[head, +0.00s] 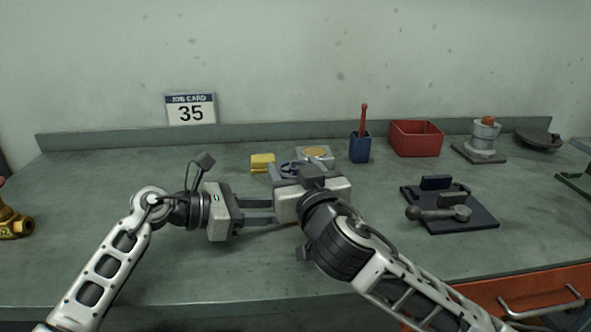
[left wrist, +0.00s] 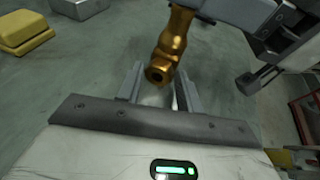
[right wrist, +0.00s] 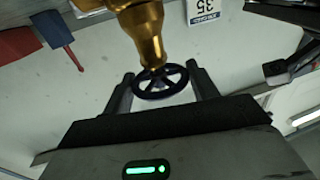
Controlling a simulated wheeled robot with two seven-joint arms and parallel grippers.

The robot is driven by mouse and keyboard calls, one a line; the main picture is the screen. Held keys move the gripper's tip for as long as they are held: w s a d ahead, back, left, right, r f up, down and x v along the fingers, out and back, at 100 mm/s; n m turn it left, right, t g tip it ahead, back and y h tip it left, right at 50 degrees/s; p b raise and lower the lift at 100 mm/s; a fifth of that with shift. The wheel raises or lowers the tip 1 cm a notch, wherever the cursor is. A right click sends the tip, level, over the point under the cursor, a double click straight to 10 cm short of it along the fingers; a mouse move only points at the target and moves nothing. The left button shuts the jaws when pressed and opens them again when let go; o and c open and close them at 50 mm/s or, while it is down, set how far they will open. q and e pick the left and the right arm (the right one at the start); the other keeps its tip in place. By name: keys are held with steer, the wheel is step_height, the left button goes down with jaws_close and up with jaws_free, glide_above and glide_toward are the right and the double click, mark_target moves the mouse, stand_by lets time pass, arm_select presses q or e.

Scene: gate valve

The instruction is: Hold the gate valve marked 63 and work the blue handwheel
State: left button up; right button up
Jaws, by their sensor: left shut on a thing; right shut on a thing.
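The brass gate valve (left wrist: 171,46) shows in the left wrist view at the fingers of my left gripper (left wrist: 157,84), which is shut on its body. In the right wrist view the brass body (right wrist: 146,32) leads to the dark blue handwheel (right wrist: 160,82). My right gripper (right wrist: 162,76) is shut on this wheel, with one finger at each side of its rim. In the head view my left gripper (head: 273,211) reaches in from the left, and my right gripper's body hides most of the valve. I cannot read a number on the held valve.
Another brass valve (head: 12,223) stands at the far left edge. A job card (head: 190,109) reads 35. Behind the grippers are a yellow block (head: 262,162) and a grey block (head: 315,155). A blue cup (head: 360,149), red bin (head: 416,139) and dark fixture plate (head: 462,219) stand right.

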steer(key=m+h, duration=0.1)
steer(key=h, duration=0.1)
steer(key=m+h, duration=0.3)
steer(key=h, duration=0.2)
steer(key=shift+a+m, duration=0.25)
steer(key=shift+m, duration=0.05)
steer(key=shift+m+g+h, duration=0.5)
steer(key=shift+m+h, duration=0.45)
steer(key=shift+h, duration=0.5)
steer(key=shift+m+g+h, duration=0.5)
steer(key=shift+m+h, duration=0.45)
steer(key=shift+h, duration=0.5)
steer(key=o, duration=1)
steer(key=shift+c, duration=0.2)
steer(key=shift+d, duration=0.15)
